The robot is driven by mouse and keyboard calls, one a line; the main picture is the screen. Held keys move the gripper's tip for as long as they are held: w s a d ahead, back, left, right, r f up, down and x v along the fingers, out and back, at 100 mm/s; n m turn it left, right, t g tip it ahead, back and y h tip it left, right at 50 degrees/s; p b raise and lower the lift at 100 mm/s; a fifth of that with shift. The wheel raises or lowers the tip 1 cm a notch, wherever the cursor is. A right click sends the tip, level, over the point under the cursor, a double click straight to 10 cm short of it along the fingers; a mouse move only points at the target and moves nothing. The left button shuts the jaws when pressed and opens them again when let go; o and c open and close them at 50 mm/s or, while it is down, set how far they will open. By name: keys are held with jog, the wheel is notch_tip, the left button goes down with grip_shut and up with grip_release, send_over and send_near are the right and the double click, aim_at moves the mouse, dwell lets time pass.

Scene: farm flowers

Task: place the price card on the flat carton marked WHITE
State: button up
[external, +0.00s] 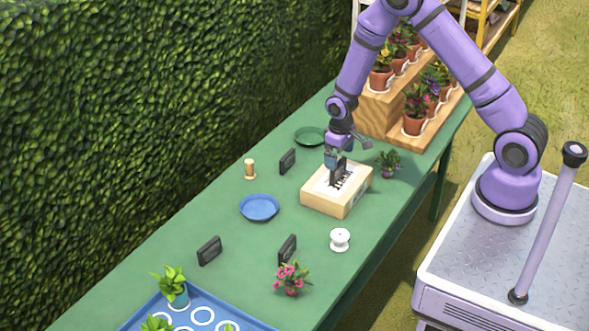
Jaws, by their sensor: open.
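The flat carton (345,205), light tan with a white top label and dark lettering, lies on the green table below my arm. The lettering is partly covered, and I cannot read it fully. A small dark price card (339,176) stands upright on the carton's top, right under my gripper (337,163). My gripper points down and is open, with its fingertips at the card's upper part. Whether the fingers touch the card is too small to tell.
Similar dark cards stand on the table: one behind the carton (287,161), one at front left (209,250), one near the pink flowers (287,249). A blue plate (259,208), a white spool (340,239) and a small potted plant (388,164) surround the carton.

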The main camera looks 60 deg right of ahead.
notch_tip(320, 180, up, 7)
jog(key=shift+f, duration=0.2)
notch_tip(320, 180, up, 13)
jog(key=t, duration=0.1)
send_over(339, 163)
jog(key=s, duration=0.3)
jog(key=s+a+r+t, duration=0.1)
jog(key=s+r, duration=0.6)
jog(key=r, duration=0.4)
jog(key=s+r+t, duration=0.1)
jog(key=s+r, duration=0.4)
jog(key=s, duration=0.6)
jog(key=s+r+t, duration=0.2)
jog(key=s+r, duration=0.4)
jog(key=s, duration=0.5)
jog(key=shift+a+r, duration=0.3)
